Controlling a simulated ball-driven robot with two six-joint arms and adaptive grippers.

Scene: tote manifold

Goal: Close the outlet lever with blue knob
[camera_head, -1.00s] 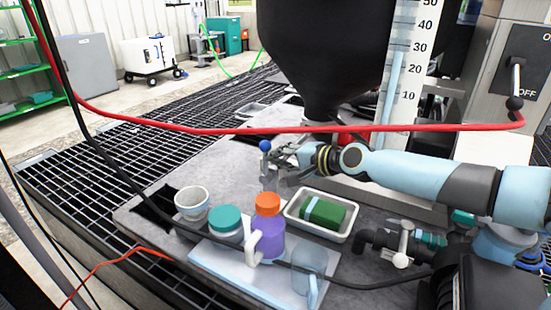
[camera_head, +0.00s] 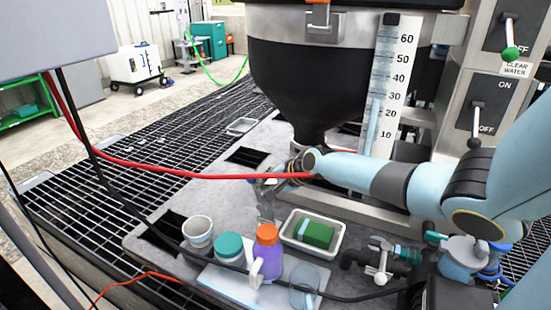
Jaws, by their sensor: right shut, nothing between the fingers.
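The dark hopper (camera_head: 310,85) narrows to an outlet above the grey deck. My right gripper (camera_head: 265,187) is at the left side of that outlet, its arm reaching in from the right. It is shut and holds nothing. The outlet lever's blue knob cannot be made out clearly now; the red hose and my gripper cover that spot. A grey upright piece (camera_head: 266,207) shows just below the gripper; I cannot tell if the gripper touches the lever. My left gripper is not in view.
Below stand a white cup (camera_head: 197,229), a teal-lidded jar (camera_head: 229,246), an orange-capped purple bottle (camera_head: 268,262), a clear beaker (camera_head: 304,284) and a white tray (camera_head: 333,249) with a green block. A level scale (camera_head: 397,80) stands beside the hopper.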

